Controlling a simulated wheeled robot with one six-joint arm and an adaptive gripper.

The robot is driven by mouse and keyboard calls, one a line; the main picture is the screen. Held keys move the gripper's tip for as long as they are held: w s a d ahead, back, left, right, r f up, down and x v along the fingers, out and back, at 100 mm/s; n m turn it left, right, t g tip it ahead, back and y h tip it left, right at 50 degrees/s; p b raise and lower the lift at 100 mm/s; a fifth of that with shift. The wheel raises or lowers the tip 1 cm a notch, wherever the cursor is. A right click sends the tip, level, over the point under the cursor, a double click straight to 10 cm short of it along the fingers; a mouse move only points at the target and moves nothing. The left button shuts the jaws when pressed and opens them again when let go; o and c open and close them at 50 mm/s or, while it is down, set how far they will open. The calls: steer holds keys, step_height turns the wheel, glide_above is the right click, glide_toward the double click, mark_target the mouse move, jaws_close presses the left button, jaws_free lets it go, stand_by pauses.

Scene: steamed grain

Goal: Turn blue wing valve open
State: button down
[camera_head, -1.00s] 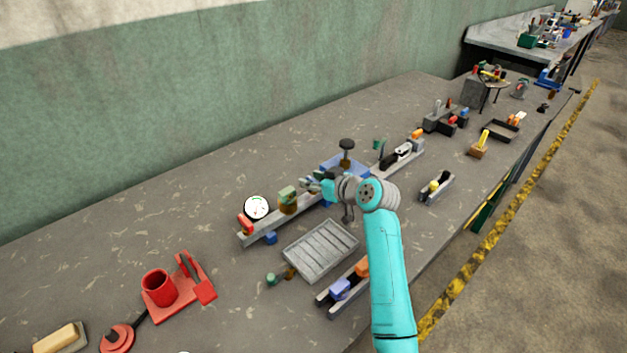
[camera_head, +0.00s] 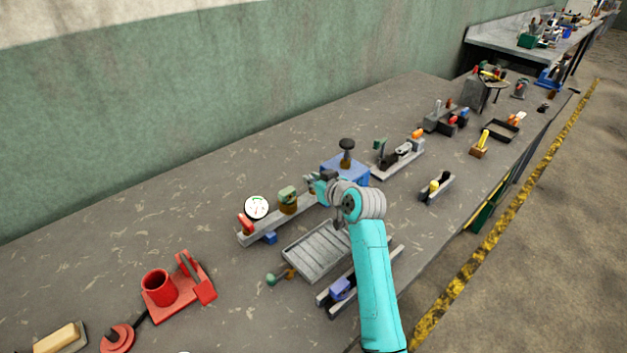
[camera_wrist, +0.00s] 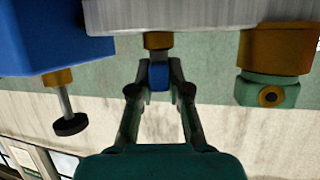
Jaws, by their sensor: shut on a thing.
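The blue wing valve (camera_wrist: 158,75) sits on a brass stem under the grey bar (camera_wrist: 190,12) in the wrist view, which is upside down. My gripper (camera_wrist: 160,86) has its two fingertips on either side of the valve and is shut on it. In the head view my gripper (camera_head: 318,187) is at the right end of the grey bar (camera_head: 268,228). There the wing valve is hidden behind my gripper and wrist.
A green knob on brass (camera_head: 287,200) stands left of my gripper, with a white gauge (camera_head: 256,207) beyond it. A blue box (camera_head: 357,172) with a black-topped plunger (camera_head: 347,147) is close on the right. A grey slatted tray (camera_head: 305,262) lies in front.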

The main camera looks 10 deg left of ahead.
steer(key=m+t+h, duration=0.1)
steer(key=m+h, duration=0.1)
steer(key=m+t+h, duration=0.1)
steer(key=m+h, duration=0.2)
steer(key=shift+a+t, duration=0.1)
steer(key=shift+t, duration=0.3)
steer(key=shift+m+h, duration=1.4)
steer(key=shift+h, duration=0.4)
steer(key=shift+f, duration=0.1)
steer(key=c, duration=1.1)
jaws_free()
step_height(320, 180, up, 10)
steer(key=shift+r, duration=0.1)
